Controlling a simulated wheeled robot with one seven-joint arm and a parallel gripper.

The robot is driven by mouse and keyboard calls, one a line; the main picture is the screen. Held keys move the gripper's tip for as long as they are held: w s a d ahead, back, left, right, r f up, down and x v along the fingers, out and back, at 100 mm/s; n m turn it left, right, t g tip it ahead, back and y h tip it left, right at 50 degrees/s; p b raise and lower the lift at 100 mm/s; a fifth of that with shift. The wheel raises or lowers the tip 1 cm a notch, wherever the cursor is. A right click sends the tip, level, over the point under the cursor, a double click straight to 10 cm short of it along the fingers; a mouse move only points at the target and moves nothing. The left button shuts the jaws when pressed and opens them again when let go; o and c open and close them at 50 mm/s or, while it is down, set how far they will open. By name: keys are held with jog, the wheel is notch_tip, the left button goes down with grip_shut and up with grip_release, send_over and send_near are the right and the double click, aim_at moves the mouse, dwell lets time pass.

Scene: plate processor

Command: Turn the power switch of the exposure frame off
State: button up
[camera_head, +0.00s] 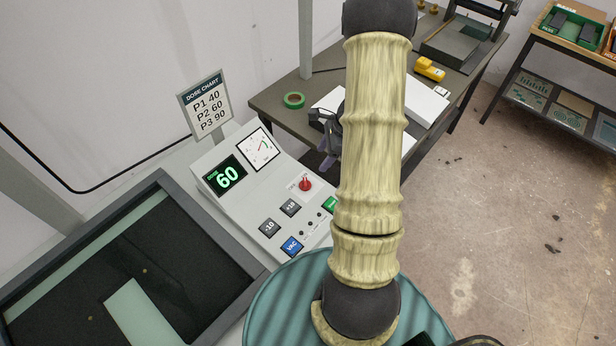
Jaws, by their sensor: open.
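The exposure frame's control panel (250,212) is a sloped light-grey box at the centre left. A red knob (305,184) sits on a white plate on its right side, likely the power switch; its small label is too small to read. The green display (226,177) is lit and reads 60. My gripper (326,150) is dark and partly hidden behind my arm, above and to the right of the red knob in the picture. It appears apart from the panel. Its jaws are open, and I see nothing held.
Keys marked -10 (269,227), +10 (290,207) and VAC (292,246) sit near the knob, with a green key partly hidden by my arm. A dose chart sign (206,104) stands behind.

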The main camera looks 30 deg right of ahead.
aim_at(306, 181)
jog(key=p+x, duration=0.1)
jog(key=x, duration=1.1)
jog(key=shift+f+p, duration=0.2)
jog(key=shift+p, duration=0.1)
jog(key=shift+c, duration=0.5)
jog(key=c, duration=0.9)
